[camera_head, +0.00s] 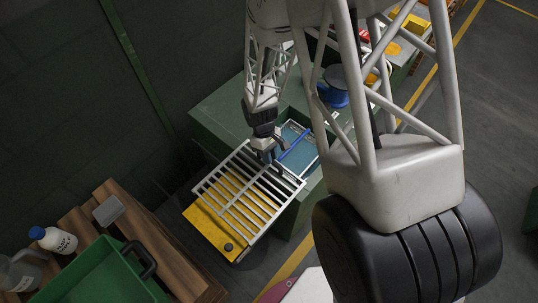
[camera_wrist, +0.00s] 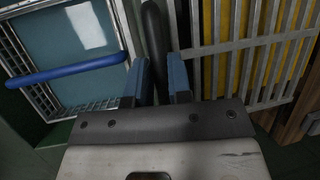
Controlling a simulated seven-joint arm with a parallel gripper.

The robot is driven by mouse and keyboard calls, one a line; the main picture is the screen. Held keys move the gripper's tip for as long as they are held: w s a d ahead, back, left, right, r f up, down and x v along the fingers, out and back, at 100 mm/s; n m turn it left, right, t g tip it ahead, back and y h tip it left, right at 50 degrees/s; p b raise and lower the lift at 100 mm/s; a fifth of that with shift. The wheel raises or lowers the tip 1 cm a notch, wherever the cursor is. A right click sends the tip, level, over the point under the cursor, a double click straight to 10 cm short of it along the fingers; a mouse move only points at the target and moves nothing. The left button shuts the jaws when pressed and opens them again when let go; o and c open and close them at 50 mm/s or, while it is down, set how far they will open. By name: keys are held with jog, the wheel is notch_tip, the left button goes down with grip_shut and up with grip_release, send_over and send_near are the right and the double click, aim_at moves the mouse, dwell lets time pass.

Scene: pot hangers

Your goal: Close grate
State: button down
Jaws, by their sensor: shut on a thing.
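The grate (camera_head: 240,195), a frame of light grey metal bars, lies over a yellow surface (camera_head: 208,229) in the head view. It also fills the right side of the wrist view (camera_wrist: 238,48). My gripper (camera_head: 268,156) is at the grate's edge beside the blue basin. In the wrist view its blue-padded fingers (camera_wrist: 158,82) are shut on a dark curved handle (camera_wrist: 154,35) along that edge. How the handle joins the grate is hidden. The blue basin (camera_head: 299,157) is uncovered, with a blue bar (camera_wrist: 65,70) across it.
A green cabinet (camera_head: 215,112) carries the basin. At lower left are a green crate (camera_head: 105,275), a white bottle (camera_head: 55,240) and a wooden surface (camera_head: 160,245). A blue spool (camera_head: 334,90) stands behind the basin. Open floor lies at the right.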

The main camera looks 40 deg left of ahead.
jog(key=w, duration=2.6)
jog(key=shift+w+r, duration=0.1)
jog(key=shift+w, duration=0.05)
jog(key=c, duration=1.2)
grip_release()
jog(key=shift+o, duration=0.7)
jog(key=v, duration=0.7)
jog(key=shift+r, duration=0.35)
jog(key=shift+a, duration=0.1)
